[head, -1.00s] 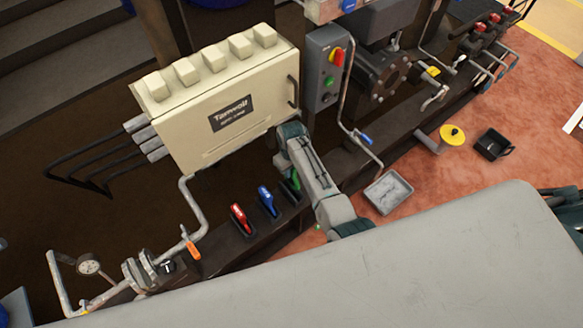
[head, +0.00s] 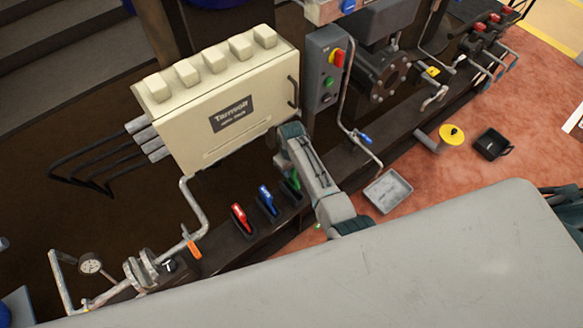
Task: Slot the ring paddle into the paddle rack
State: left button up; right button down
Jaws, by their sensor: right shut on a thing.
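The paddle rack (head: 255,222) is a dark ledge with black holders below the cream cabinet. A red paddle (head: 240,216) and a blue paddle (head: 267,199) stand in two of the holders. A green paddle (head: 294,180), which I take as the ring paddle, is at the right end of this row. It is partly hidden by my right arm, so I cannot tell whether it is fully seated. My right gripper (head: 287,168) is shut on it; the fingertips are mostly hidden. My left gripper is not in view.
The cream cabinet (head: 190,130) stands close behind the row. A grey switch box (head: 322,80) and a thin pipe (head: 350,120) are to the right. A grey tray (head: 388,191), a yellow disc (head: 452,135) and a black bin (head: 492,145) are on the reddish floor.

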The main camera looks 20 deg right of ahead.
aim_at(291, 184)
jog(key=shift+r, duration=0.1)
dwell(0.3)
jog(key=shift+p, duration=0.4)
jog(key=shift+f+b, duration=0.3)
jog(key=shift+f, duration=0.2)
jog(key=shift+f+b, duration=0.6)
jog(key=shift+f, duration=0.55)
jog(key=shift+f, duration=0.3)
jog(key=shift+f+b, duration=0.9)
jog(key=shift+f, duration=0.5)
jog(key=shift+f+b, duration=0.3)
jog(key=shift+f, duration=0.1)
jog(key=shift+f, duration=0.35)
